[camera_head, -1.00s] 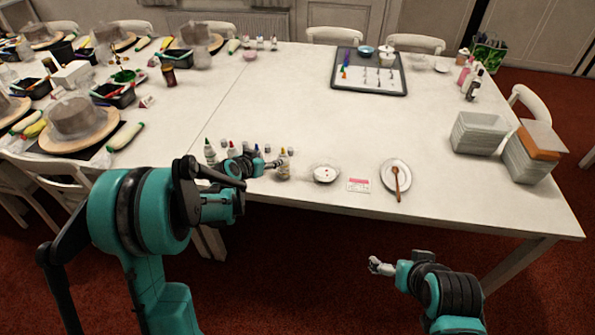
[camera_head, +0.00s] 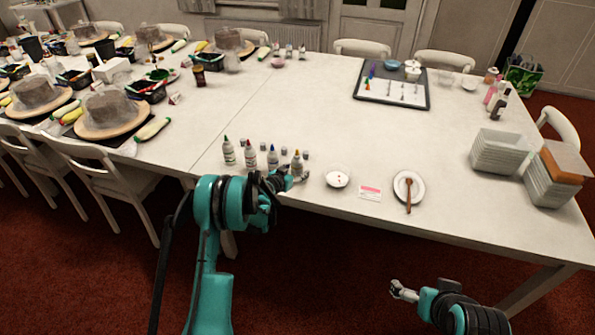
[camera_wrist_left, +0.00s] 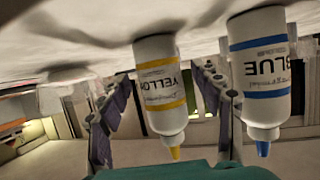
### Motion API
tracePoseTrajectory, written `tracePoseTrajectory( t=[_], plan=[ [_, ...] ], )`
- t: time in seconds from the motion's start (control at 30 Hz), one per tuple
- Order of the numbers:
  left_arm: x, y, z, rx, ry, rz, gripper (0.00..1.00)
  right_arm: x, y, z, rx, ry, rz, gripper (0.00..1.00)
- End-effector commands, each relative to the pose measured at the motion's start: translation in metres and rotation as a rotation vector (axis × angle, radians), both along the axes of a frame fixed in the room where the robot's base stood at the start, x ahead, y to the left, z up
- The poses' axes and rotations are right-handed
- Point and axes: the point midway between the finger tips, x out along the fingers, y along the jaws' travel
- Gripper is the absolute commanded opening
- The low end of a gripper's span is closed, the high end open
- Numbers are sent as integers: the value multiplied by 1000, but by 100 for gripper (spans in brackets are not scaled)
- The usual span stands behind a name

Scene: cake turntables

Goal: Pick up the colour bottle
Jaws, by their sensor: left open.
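Several white colour bottles stand in a row near the table's front edge: one with a green tip (camera_head: 229,152), one with a red tip (camera_head: 250,155), a blue-tipped one (camera_head: 272,158) and a yellow-tipped one (camera_head: 296,164). My left gripper (camera_head: 298,177) is at the yellow bottle. In the left wrist view, upside down, the yellow bottle (camera_wrist_left: 160,90) stands between the spread fingers of the open gripper (camera_wrist_left: 160,112), with gaps visible. The blue bottle (camera_wrist_left: 262,75) is just outside the right-hand finger. My right gripper (camera_head: 403,291) is away from the table; its jaw state is unclear.
Small grey caps stand behind the bottles. A small white dish (camera_head: 337,178), a pink-and-white card (camera_head: 370,193) and a plate with a brown spoon (camera_head: 415,180) lie to the right. Grey bins (camera_head: 500,152) stand further right. The table middle is clear.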

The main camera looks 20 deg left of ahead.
Motion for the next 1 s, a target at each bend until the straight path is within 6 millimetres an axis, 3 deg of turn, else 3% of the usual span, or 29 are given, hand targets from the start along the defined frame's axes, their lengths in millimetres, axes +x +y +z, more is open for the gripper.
tracePoseTrajectory(
  t=[0.13, 0.37, 0.5, 0.53, 1.0],
  plan=[
    [12, -3, -6, 0, 0, 0, 65, 0, 0, -5, 0, 0, 0, 100],
    [13, -3, -5, 0, 1, 0, 65, 0, 0, -4, 0, 0, 0, 100],
    [13, -3, -5, 0, 1, 0, 29, 0, 0, -4, 0, 0, 0, 100],
    [13, -3, -5, 0, 1, 0, 27, 0, 0, -4, 0, 0, 0, 100],
    [13, -3, 2, 0, 0, 0, 27, 0, 0, -1, 0, 0, 0, 100]
  ],
)
